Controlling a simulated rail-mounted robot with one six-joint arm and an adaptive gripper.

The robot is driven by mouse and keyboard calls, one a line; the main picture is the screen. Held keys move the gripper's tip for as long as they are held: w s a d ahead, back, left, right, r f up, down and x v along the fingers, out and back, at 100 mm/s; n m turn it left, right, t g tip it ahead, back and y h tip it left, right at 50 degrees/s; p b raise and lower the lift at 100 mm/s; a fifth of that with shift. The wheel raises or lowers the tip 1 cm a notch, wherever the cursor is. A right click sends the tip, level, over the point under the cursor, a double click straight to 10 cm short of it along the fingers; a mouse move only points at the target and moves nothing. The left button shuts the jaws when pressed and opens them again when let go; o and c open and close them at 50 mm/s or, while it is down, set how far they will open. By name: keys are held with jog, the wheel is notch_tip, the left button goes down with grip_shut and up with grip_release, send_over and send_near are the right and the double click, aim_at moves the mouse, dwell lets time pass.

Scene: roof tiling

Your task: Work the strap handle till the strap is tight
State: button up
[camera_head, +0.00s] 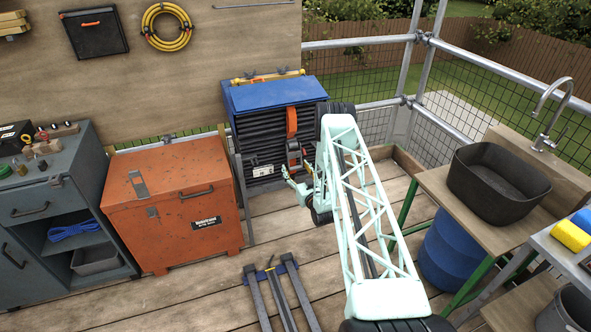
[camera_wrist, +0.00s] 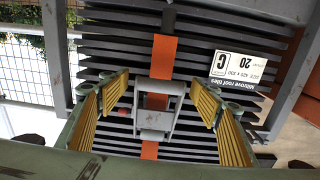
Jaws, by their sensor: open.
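An orange strap (camera_head: 291,122) runs down the front of a stack of dark roof tiles (camera_head: 262,128) with a blue top. In the wrist view the strap (camera_wrist: 164,58) runs down the middle of the tile edges. A grey strap handle (camera_wrist: 157,112) sits on it; the handle is small and partly hard to make out in the head view (camera_head: 293,152). My gripper (camera_head: 298,178) is in front of the lower stack. In the wrist view my gripper (camera_wrist: 160,96) is open, its yellow-padded fingers apart on either side of the handle. I cannot tell whether they touch it.
A white label (camera_wrist: 238,68) is on the stack's front. An orange chest (camera_head: 172,205) stands left of the stack. A blue barrel (camera_head: 450,250) and a bench with a dark basin (camera_head: 497,185) stand right. A grey-legged stand (camera_head: 280,290) is on the plank floor.

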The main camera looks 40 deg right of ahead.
jog(key=shift+c, duration=0.2)
jog(key=c, duration=1.1)
jog(key=shift+a, duration=0.1)
